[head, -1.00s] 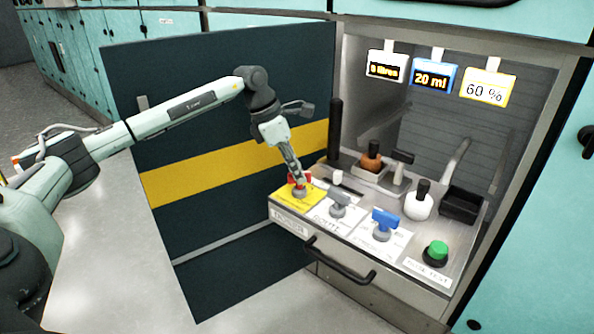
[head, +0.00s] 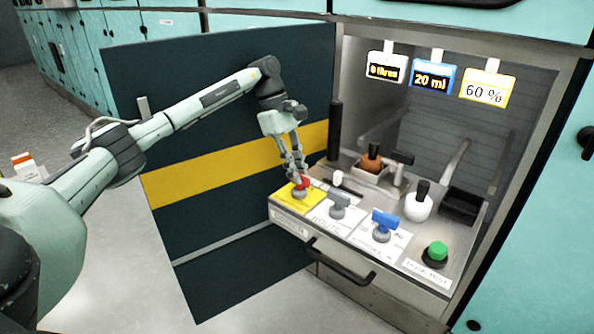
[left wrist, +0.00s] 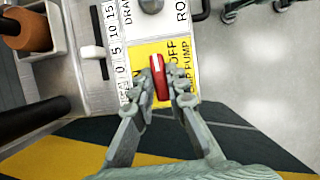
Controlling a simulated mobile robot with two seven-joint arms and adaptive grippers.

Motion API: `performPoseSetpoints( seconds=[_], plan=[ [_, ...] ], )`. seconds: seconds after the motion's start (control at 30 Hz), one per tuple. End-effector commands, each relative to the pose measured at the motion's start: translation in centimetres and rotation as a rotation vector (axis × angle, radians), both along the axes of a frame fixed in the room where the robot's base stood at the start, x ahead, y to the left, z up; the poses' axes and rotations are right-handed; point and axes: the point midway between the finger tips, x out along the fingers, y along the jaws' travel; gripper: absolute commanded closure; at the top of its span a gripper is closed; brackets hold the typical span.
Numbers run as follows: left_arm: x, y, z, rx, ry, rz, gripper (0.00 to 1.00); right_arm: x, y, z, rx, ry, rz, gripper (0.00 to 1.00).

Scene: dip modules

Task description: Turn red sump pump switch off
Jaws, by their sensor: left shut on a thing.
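The red sump pump switch (head: 302,183) stands on a yellow label (head: 290,197) at the left end of the panel. My left gripper (head: 299,175) reaches down over it and is shut on its handle. In the left wrist view, the red handle (left wrist: 159,77) lies between my two fingers (left wrist: 158,92), with a white line along its top. The yellow label (left wrist: 178,47) shows "OFF" to the handle's right and part of a word to its left. The handle's long side runs roughly up and down in that view. My right gripper is not in view.
A grey switch (head: 339,202), a blue switch (head: 384,222) and a green button (head: 436,252) sit to the right on the panel. A black drawer handle (head: 340,262) is in front. The open dark door (head: 225,110) stands left. Bottles stand behind.

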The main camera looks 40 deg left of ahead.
Motion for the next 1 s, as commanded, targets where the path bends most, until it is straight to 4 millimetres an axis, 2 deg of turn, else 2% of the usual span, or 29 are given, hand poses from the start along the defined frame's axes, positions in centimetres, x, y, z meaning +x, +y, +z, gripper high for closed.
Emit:
performPoseSetpoints(
  seconds=[0.17, 0.67, 0.7, 0.83, 1.0],
  plan=[
    [0.08, 0.02, 0.03, 0.001, -0.001, -0.045, 1.00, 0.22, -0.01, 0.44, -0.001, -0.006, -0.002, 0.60],
    [0.05, 0.02, 0.01, 0.002, -0.001, -0.065, 1.00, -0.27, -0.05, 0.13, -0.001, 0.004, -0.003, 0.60],
    [0.05, 0.02, 0.01, 0.002, -0.001, -0.065, 0.84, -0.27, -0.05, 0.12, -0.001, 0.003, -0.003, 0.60],
    [0.04, 0.02, 0.01, 0.002, -0.001, -0.064, 0.68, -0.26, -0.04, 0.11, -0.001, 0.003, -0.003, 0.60],
    [0.04, 0.02, 0.00, 0.001, 0.000, -0.063, 0.66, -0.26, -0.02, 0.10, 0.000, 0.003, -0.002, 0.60]
  ],
)
